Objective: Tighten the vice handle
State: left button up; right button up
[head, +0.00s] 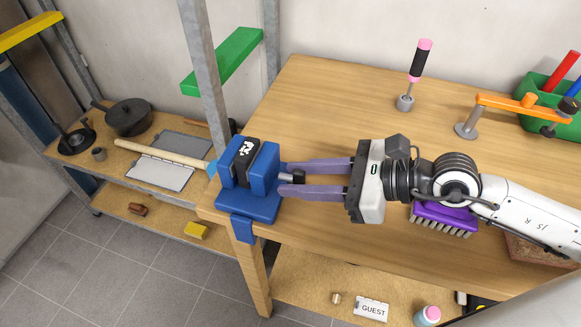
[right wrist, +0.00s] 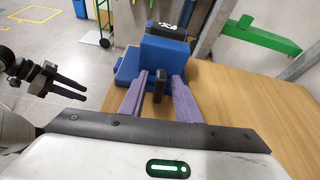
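The blue vice (head: 262,207) sits at the left end of the wooden workbench; a black block with white marks (head: 246,151) stands between its jaws. The short dark vice handle (head: 298,177) sticks out to the right. My right gripper (head: 281,179) reaches in from the right, its purple fingers on either side of the handle. In the right wrist view the handle (right wrist: 159,85) stands upright between the fingers, with a narrow gap on each side. My left gripper (right wrist: 86,92) shows only in the right wrist view, at left, with its dark fingers apart and nothing between them.
A purple brush (head: 446,218) lies under my right arm. A screwdriver (head: 420,62) stands upright behind, near an orange clamp arm (head: 506,103) and a green bin (head: 541,88). A metal post (head: 208,80) rises close behind the vice. The bench's back middle is clear.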

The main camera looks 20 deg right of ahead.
jog(key=c, duration=0.7)
jog(key=shift+f, duration=0.1)
grip_shut()
jog(key=shift+m+b, duration=0.35)
jog(key=shift+m, duration=0.05)
pick_arm(q)
jog(key=shift+s+f, duration=0.1)
jog(key=shift+f, duration=0.25)
pick_arm(e)
jog(key=o, duration=0.7)
grip_release()
